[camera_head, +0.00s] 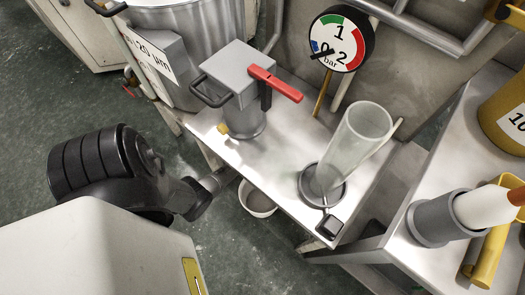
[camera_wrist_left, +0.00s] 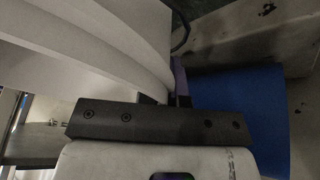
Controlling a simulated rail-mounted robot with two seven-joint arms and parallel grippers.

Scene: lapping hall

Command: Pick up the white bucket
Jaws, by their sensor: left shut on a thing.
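The white bucket (camera_head: 260,208) stands low, partly under the steel table, whose top hides much of it in the head view. My left gripper (camera_head: 222,178) reaches in from the left beside the bucket; its fingertips are largely hidden by the table edge. In the left wrist view, a pale curved wall with a rim, the bucket (camera_wrist_left: 110,45), runs up to my left gripper (camera_wrist_left: 168,97). The fingers are shut on its edge. My right gripper is not in view.
The steel table (camera_head: 275,160) carries a grey valve block with a red lever (camera_head: 275,84) and a clear tube (camera_head: 360,140). A pressure gauge (camera_head: 340,40) and large metal drum (camera_head: 185,45) stand behind. Another table with a yellow canister (camera_head: 505,110) is right. A blue surface (camera_wrist_left: 240,120) lies beside the fingers.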

